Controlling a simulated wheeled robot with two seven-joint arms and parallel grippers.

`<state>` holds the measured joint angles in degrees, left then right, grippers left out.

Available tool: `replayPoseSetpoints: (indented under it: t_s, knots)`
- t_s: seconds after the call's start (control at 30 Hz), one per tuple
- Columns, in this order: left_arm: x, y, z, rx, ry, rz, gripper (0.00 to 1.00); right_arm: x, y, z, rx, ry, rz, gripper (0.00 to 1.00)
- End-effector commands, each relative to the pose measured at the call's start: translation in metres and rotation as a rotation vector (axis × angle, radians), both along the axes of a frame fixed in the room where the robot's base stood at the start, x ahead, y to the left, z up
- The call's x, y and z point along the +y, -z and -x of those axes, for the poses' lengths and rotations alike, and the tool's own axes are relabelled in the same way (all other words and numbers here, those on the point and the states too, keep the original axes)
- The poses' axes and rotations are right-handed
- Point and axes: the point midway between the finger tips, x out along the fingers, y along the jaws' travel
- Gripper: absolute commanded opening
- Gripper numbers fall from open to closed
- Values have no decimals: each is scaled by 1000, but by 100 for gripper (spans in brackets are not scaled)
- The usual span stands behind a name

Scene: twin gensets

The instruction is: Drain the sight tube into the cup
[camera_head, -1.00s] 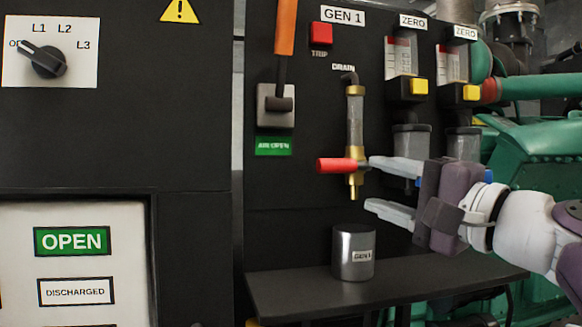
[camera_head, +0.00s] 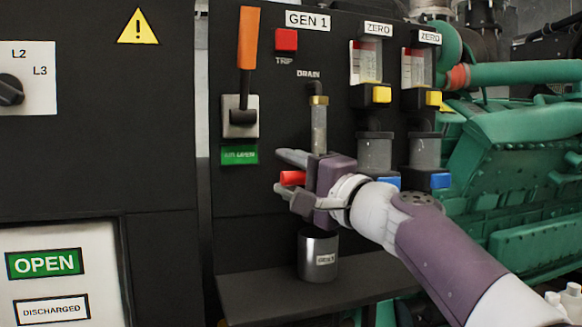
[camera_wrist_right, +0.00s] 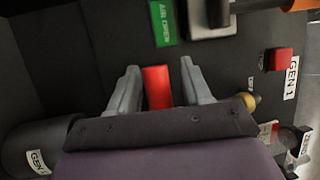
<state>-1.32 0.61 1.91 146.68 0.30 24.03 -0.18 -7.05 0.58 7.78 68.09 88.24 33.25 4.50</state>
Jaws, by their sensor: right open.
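The sight tube (camera_head: 319,126) stands upright on the black panel under the DRAIN label, with a brass fitting at its top. Its lower end is hidden behind my right gripper (camera_head: 287,178). The red drain valve handle (camera_head: 292,178) points left; in the right wrist view the red handle (camera_wrist_right: 158,87) lies between the two grey fingers of the open right gripper (camera_wrist_right: 158,80), with gaps on both sides. The metal cup (camera_head: 318,258), labelled GEN 1, stands upright on the shelf below the tube. It also shows in the wrist view (camera_wrist_right: 30,150). My left gripper is out of view.
A lever with an orange grip (camera_head: 248,40) and a red TRIP button (camera_head: 286,40) are above. Gauges with yellow (camera_head: 376,96) and blue blocks (camera_head: 440,181) are to the right. The black shelf (camera_head: 262,292) has free room left of the cup.

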Motion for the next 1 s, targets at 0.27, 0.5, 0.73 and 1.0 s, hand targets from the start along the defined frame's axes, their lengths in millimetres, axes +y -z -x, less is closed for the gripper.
replayPoseSetpoints:
  t_s: [0.27,0.5,0.73,1.0]
  knots:
    - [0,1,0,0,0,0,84,0,0,0,0,0,0,9]
    - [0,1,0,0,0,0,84,0,1,0,0,0,4,0]
    - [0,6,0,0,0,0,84,0,6,0,-23,0,71,0]
    - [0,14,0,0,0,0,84,-2,18,0,-81,-1,253,0]
